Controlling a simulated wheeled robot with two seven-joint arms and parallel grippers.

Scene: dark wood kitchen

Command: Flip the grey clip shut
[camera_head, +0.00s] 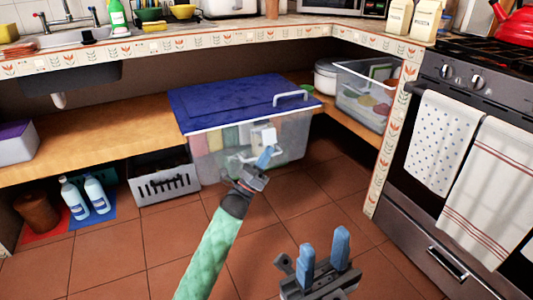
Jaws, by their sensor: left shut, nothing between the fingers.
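A pale U-shaped loop (290,97) stands up at the lid's right side. My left gripper (267,152) is shut and empty, its blue fingertips just below the pale piece; I cannot tell whether they touch. My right gripper (325,246) is open and empty over the floor, lower right of the box.
A grey slatted basket (166,186) stands left of the box, with bottles (85,196) further left. A clear open bin (366,102) and a white pot (326,77) are right of it. The counter edge (190,42) overhangs behind. The oven (430,205) bounds the right.

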